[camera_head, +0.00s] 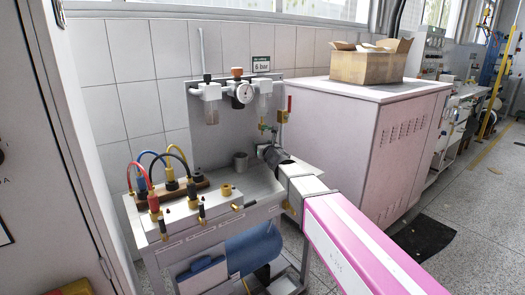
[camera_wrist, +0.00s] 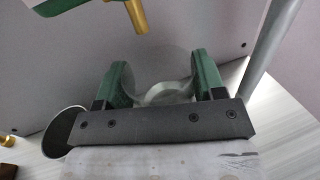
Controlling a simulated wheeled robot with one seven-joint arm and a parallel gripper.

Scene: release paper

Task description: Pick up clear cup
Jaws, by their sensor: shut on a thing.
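My gripper (camera_wrist: 162,72) shows in the wrist view with green-padded fingers apart on either side of a faint, see-through rounded thing, the clear cup (camera_wrist: 166,92). The fingers are shut on the cup's sides. A paler ring shows low in the cup, near the gripper's dark crossbar. In the head view my gripper (camera_head: 268,152) is over the right end of the metal bench, below the wall-mounted regulator panel. The cup is too faint there to make out, and my arm partly covers that spot.
A grey cup (camera_head: 240,160) stands on the bench (camera_head: 262,186) left of my gripper; it also shows in the wrist view (camera_wrist: 62,128). A brass fitting (camera_wrist: 137,16) is close above. Corded plugs (camera_head: 170,180) fill the bench's left. A pale cabinet (camera_head: 360,140) stands right.

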